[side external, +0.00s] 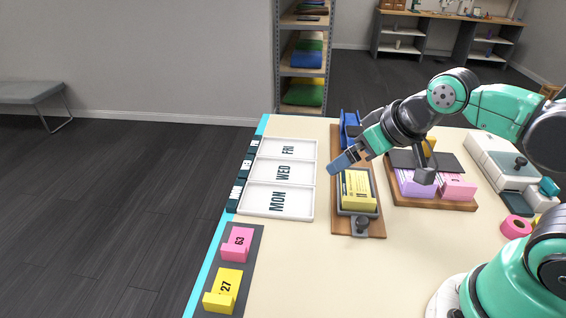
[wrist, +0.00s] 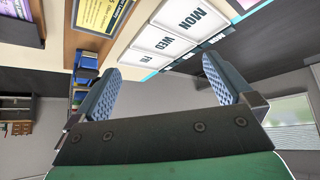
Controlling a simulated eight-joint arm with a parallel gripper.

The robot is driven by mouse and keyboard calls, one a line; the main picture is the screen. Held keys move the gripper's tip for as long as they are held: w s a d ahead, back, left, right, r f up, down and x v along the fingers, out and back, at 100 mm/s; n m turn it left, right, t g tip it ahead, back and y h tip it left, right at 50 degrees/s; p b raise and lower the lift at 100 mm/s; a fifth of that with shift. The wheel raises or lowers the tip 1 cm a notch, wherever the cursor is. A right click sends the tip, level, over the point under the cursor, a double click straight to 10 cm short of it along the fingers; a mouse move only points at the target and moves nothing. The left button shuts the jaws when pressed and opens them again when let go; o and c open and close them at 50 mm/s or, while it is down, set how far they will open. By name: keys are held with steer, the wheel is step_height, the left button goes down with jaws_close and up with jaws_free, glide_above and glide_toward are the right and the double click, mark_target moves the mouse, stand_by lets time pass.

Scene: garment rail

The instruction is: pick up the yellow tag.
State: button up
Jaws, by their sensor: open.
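A yellow tag marked 27 (side external: 223,289) sits on a dark strip at the table's near left corner in the side view. A stack of yellow printed cards (side external: 358,191) lies in a grey tray (side external: 345,212) on a wooden board. Part of this stack shows at the top of the wrist view (wrist: 98,14). My gripper (side external: 343,163), with blue padded fingers, is beside the far left end of the tray, seemingly above the board; its height is hard to tell. In the wrist view my gripper (wrist: 160,78) is open with nothing between its fingers.
A pink tag marked 63 (side external: 237,243) is just behind the yellow tag. White trays marked MON (side external: 257,201), WED and FRI line the left side. A board with purple and pink cards (side external: 415,185) is to the right. The front middle of the table is clear.

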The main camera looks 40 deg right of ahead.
steer(key=c, duration=0.6)
steer(key=n+g+y, duration=0.3)
steer(key=n+g, duration=0.1)
steer(key=n, duration=0.5)
glide_above(218, 300)
steer(key=s+d, duration=0.2)
steer(key=f, duration=0.7)
steer(key=shift+w+f, duration=0.2)
steer(key=shift+f, duration=0.05)
steer(key=shift+a+f, duration=0.2)
steer(key=shift+x, duration=2.65)
